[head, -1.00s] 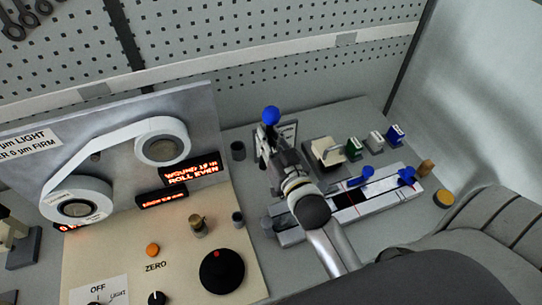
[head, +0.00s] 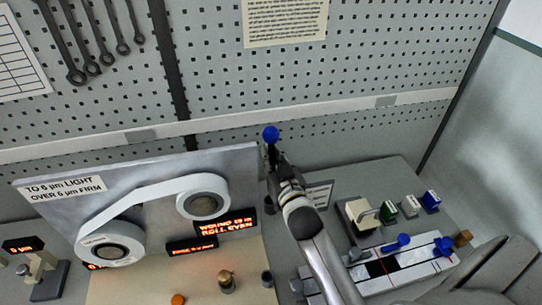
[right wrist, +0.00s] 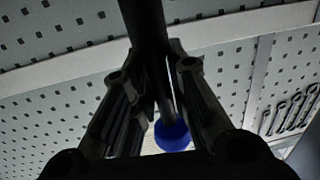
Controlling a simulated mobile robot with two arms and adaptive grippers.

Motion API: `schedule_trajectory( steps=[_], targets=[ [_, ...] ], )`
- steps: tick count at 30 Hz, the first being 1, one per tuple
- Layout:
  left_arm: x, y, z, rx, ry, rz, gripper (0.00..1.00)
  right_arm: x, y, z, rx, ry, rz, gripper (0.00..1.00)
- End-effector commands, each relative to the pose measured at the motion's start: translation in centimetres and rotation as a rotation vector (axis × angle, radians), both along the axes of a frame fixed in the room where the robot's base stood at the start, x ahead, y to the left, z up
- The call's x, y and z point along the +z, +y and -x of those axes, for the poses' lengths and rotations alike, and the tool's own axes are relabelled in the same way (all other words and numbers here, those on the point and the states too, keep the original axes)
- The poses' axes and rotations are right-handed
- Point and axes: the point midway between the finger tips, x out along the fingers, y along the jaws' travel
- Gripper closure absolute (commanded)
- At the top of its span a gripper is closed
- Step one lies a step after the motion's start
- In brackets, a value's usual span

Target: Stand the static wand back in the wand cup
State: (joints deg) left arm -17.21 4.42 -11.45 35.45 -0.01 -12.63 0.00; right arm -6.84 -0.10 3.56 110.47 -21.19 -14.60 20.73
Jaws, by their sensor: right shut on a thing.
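The static wand is a dark rod with a blue ball end (head: 271,134). My right gripper (head: 277,168) is shut on its rod, with the blue ball above the fingers in the head view. In the right wrist view the dark rod (right wrist: 148,30) runs between the two fingers, and the blue ball (right wrist: 172,136) shows beyond them. A small dark cup (head: 269,205), which looks like the wand cup, is partly visible just left of my right arm. The wand's lower end is hidden, so I cannot tell its height over the cup. My left gripper is not in view.
The winding machine panel (head: 140,165) with its white rolls stands left of the gripper. Right of my arm are a small sign (head: 318,193), several coloured blocks (head: 410,206) and a slide rail (head: 405,262) with blue knobs. A pegboard wall (head: 350,75) rises behind.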

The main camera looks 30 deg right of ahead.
Motion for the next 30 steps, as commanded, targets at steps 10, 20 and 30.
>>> schedule_trajectory(
  steps=[10, 20, 30],
  targets=[
    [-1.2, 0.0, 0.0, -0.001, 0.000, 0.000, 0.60, -1.9, 0.0, 0.0, 0.004, 0.000, -0.001, 1.00],
    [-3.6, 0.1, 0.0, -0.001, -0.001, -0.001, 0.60, -5.1, 0.0, 0.0, 0.004, 0.000, -0.001, 1.00],
    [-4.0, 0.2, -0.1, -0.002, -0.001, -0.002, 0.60, -5.8, 0.0, 0.0, 0.004, -0.001, -0.001, 1.00]
  ],
)
